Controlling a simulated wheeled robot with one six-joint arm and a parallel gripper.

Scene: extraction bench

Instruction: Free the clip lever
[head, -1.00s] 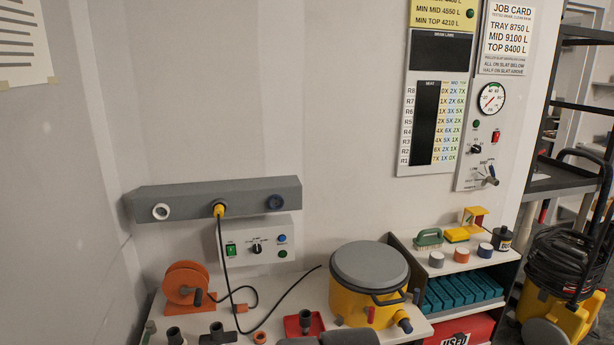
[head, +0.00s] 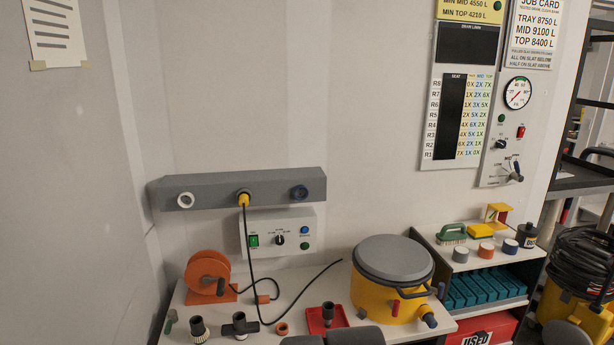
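A yellow drum (head: 372,300) with a grey lid (head: 393,257) stands on the white bench. A small red upright piece (head: 395,307) sits on the drum's front, below the lid. Two dark grey rounded shapes at the bottom edge seem to be parts of my arm.
A black cable (head: 248,260) hangs from the grey wall rail (head: 225,189) and trails over the bench (head: 300,272). An orange reel (head: 208,271), dark fittings (head: 240,325) and a red tray (head: 318,320) lie left of the drum. A shelf with teal blocks (head: 485,287) stands right.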

